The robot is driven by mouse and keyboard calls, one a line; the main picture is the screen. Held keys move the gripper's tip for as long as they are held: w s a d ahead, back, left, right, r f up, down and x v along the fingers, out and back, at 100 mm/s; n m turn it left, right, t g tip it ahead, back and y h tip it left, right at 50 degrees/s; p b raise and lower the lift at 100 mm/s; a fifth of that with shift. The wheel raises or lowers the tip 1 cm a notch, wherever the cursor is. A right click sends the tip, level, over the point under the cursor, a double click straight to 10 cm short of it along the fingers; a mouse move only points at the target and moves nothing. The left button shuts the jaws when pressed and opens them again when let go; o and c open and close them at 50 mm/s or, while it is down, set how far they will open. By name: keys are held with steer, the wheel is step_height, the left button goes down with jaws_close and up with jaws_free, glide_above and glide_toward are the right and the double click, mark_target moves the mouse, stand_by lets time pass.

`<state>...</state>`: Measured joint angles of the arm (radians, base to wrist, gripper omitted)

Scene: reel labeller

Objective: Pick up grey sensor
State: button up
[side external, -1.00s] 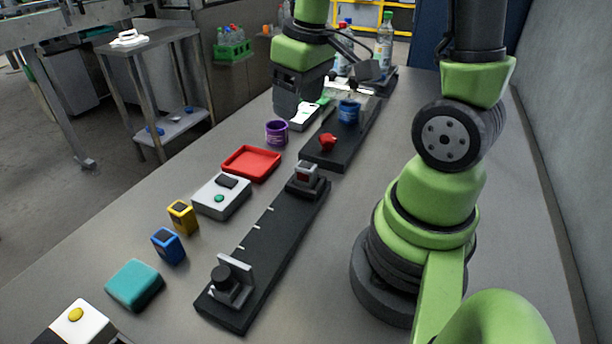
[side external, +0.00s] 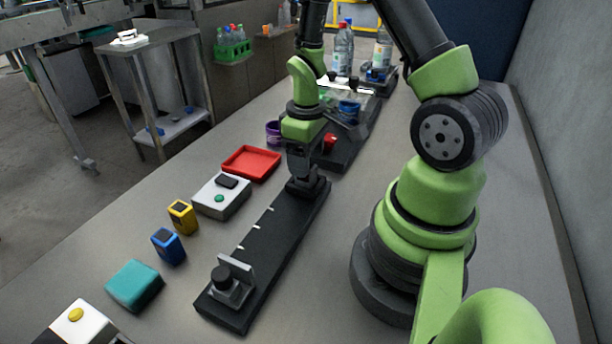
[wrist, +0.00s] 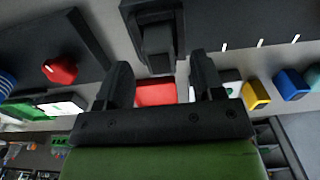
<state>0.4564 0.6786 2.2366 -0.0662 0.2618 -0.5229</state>
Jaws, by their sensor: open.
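The grey sensor (wrist: 158,42) shows in the wrist view as a dark grey block on its mount at the end of the black rail (side external: 262,262). In the side view my gripper (side external: 303,170) is right over that far end and hides most of the sensor. In the wrist view my gripper (wrist: 161,66) has its two fingers spread apart, with the sensor just beyond and between the tips. Contact with the sensor cannot be made out.
A red tray (side external: 251,163), a white box with a green button (side external: 221,197), a yellow block (side external: 182,217), a blue block (side external: 168,246) and a teal block (side external: 134,284) lie left of the rail. A red knob (side external: 330,142) stands behind my gripper.

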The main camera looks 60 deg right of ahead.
steer(key=shift+f, duration=1.3)
steer(key=c, duration=1)
steer(key=shift+r, duration=0.1)
